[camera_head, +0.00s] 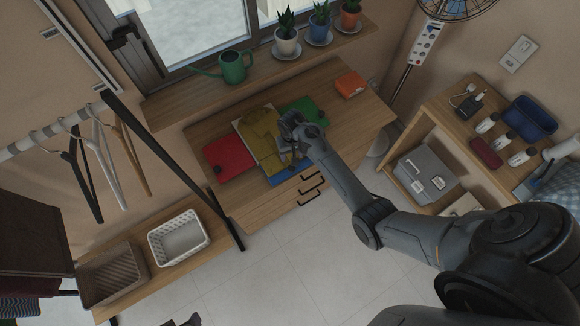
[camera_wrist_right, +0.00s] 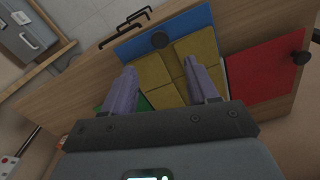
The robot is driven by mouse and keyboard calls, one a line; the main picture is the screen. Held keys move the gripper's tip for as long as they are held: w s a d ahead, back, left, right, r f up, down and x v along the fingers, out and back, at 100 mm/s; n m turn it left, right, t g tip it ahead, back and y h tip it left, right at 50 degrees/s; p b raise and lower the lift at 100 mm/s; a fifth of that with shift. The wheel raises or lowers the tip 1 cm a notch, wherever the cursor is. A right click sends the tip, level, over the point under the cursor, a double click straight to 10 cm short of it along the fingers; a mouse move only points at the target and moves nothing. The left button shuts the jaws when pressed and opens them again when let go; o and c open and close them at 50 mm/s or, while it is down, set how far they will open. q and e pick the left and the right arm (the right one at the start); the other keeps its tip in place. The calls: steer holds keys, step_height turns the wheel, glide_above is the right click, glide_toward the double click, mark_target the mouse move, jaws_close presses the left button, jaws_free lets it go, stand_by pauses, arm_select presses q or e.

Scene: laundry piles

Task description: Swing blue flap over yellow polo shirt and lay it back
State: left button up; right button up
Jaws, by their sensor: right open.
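The yellow polo shirt (camera_head: 262,136) lies folded on the folding board, between the red flap (camera_head: 230,157) and the green flap (camera_head: 303,108). The blue flap (camera_head: 283,177) lies flat at the board's front edge. In the right wrist view the blue flap (camera_wrist_right: 134,47) shows at the top with a dark knob, beside the yellow shirt (camera_wrist_right: 197,48). My right gripper (camera_head: 290,150) is over the front right of the shirt and hides part of it. In the wrist view its two fingers (camera_wrist_right: 160,88) are apart, with nothing gripped between them. My left gripper is out of view.
The board lies on a wooden drawer unit (camera_head: 345,115) with an orange item (camera_head: 350,84) at its back right. A windowsill holds a green watering can (camera_head: 233,66) and potted plants. A white basket (camera_head: 178,237) stands lower left. A shelf unit (camera_head: 440,110) stands right.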

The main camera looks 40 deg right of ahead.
mark_target(291, 168)
step_height(291, 168, down, 9)
steer(key=shift+r+b, duration=0.15)
steer(key=shift+b, duration=0.55)
steer(key=shift+f, duration=0.75)
steer(key=shift+c, duration=0.4)
jaws_close()
